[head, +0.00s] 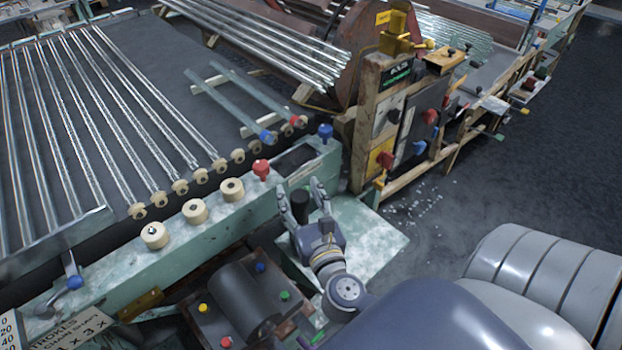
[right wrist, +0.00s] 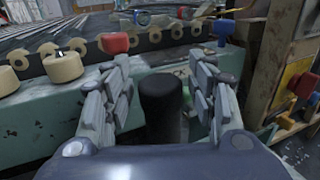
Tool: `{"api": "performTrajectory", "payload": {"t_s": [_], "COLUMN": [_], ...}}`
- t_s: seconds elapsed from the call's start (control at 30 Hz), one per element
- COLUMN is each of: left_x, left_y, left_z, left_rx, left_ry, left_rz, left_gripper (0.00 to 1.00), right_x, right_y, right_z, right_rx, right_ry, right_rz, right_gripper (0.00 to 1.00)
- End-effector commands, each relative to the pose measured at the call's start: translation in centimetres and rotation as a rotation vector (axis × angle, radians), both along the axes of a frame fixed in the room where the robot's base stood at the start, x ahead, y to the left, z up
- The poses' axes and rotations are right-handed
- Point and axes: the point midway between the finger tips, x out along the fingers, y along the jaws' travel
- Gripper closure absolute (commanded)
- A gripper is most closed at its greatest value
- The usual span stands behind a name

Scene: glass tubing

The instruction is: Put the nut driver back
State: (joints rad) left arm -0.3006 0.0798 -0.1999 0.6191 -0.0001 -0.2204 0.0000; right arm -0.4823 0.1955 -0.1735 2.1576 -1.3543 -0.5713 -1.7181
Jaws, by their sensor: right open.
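My right gripper (head: 306,202) is open, with its fingers pointing away from me beside the green machine rail. A dark upright cylinder (right wrist: 161,108), which looks like the nut driver's handle, stands between the spread fingers in the right wrist view. Gaps show on both sides of it, and the right gripper (right wrist: 160,92) does not visibly grip it. The same dark cylinder (head: 300,206) shows between the fingers in the head view. Its lower end is hidden by the gripper, so I cannot tell what it stands on. My left gripper is not in view.
The green rail (head: 214,236) carries cream rollers (head: 232,189), a red knob (head: 261,168) and a blue knob (head: 325,131). A wooden control panel (head: 400,125) stands right of the gripper. A dark motor-like box (head: 245,300) is close on the left. A pale plate (head: 375,238) lies beneath.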

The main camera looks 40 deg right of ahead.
Motion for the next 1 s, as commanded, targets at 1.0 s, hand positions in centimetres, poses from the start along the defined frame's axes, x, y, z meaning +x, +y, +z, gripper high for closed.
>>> {"api": "performTrajectory", "payload": {"t_s": [1.0], "left_x": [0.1], "left_y": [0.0], "left_z": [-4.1], "left_rx": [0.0], "left_ry": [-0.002], "left_rz": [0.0], "left_gripper": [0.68], "right_x": [-11.4], "right_y": [3.7], "right_z": [0.3], "right_rx": [0.0], "right_ry": [0.0], "right_rz": [0.0], "right_gripper": [0.47]}}
